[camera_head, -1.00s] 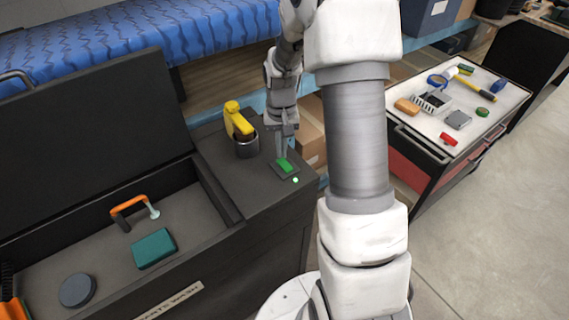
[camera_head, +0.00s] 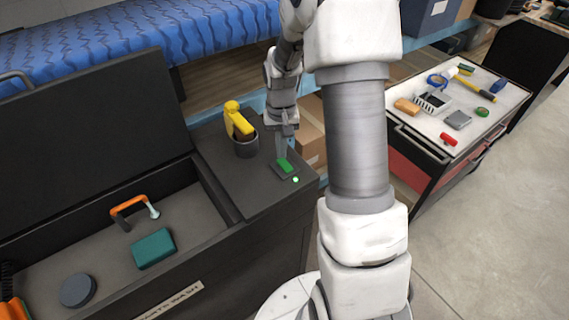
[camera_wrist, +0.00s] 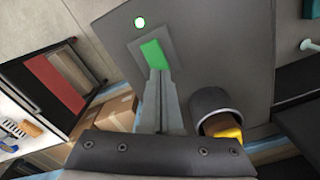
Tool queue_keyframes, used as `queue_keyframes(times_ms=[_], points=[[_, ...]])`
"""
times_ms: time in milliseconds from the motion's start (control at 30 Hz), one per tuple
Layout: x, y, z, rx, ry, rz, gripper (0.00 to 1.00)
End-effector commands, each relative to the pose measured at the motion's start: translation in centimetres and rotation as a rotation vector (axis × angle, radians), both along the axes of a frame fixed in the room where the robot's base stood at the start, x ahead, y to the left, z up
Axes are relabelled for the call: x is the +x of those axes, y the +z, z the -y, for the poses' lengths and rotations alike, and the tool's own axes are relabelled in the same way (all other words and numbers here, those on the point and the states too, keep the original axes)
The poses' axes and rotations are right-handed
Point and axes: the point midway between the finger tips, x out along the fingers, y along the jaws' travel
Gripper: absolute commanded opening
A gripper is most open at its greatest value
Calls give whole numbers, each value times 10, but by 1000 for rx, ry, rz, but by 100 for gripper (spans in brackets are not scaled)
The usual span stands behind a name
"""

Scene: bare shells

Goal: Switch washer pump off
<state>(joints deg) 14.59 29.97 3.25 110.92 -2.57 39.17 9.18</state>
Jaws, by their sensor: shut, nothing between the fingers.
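The washer pump switch (camera_head: 286,165) is a green rocker on a dark plate on the right end of the black parts washer (camera_head: 215,165). A small lamp (camera_head: 296,180) beside it glows pale green. In the wrist view the green switch (camera_wrist: 153,54) sits just beyond my fingertips, and the lit lamp (camera_wrist: 139,22) is past it. My gripper (camera_head: 283,154) points down at the switch with its fingers closed together and empty. In the wrist view the gripper tips (camera_wrist: 157,72) are at the switch's near edge; I cannot tell whether they touch it.
A dark cup (camera_head: 246,148) with a yellow-handled item (camera_head: 238,120) stands left of my gripper. The open basin holds an orange-handled brush (camera_head: 135,208), a teal block (camera_head: 154,248) and a dark round puck (camera_head: 77,291). A tool cart (camera_head: 460,110) stands to the right.

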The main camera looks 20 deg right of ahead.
Motion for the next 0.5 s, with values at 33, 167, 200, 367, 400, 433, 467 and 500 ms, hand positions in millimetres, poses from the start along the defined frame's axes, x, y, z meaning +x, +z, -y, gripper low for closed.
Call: queue_keyframes(times_ms=[33, 167, 200, 367, 400, 433, 467, 500], points=[[0, -1, 0, 0, 0, 0, 0], [0, -3, 0, 0, 0, 0, 0], [0, -4, 0, 0, 0, 0, 0], [0, -6, 0, 0, 0, 0, 0], [0, -7, 0, 0, 0, -1, 0], [0, -7, 0, 0, 0, -1, 0], [0, -8, 0, 0, 0, -1, 0], [0, -8, 0, 0, 0, -1, 0]])
